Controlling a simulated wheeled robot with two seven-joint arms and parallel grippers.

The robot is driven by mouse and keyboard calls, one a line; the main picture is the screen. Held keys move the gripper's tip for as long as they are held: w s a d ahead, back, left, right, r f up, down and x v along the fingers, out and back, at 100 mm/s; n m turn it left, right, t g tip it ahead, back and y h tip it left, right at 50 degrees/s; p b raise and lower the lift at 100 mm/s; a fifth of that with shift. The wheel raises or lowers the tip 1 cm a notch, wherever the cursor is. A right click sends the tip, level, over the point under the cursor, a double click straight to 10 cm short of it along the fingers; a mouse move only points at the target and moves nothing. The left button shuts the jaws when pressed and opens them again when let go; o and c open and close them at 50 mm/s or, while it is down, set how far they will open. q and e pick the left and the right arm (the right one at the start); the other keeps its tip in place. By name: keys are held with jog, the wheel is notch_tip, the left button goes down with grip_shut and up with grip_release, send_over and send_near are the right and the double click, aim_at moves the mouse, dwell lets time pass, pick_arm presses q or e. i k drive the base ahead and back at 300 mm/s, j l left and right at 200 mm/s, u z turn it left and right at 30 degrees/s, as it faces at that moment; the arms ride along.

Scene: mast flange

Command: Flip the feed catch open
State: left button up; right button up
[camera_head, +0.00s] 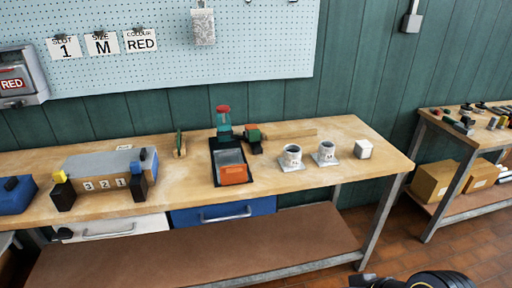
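No part is plainly marked as the feed catch, and I cannot tell which part it is or whether it is open. A grey-blue block marked 3 2 1 (104,169) stands on the left of the wooden bench, with a yellow-topped black post (62,193) at its left end and a blue-topped black post (139,185) at its right. A black tray (214,166) holds an orange-fronted grey block (232,170). A black part of my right arm, perhaps its gripper (378,282), shows at the bottom edge, away from the bench. My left gripper is out of view.
Cards on the pegboard (250,45) read 1, M and RED. A second bench (440,125) stands right.

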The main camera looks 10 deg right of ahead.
aim_at(254, 135)
jog(key=i+l+u, duration=0.95)
jog(key=l, duration=0.4)
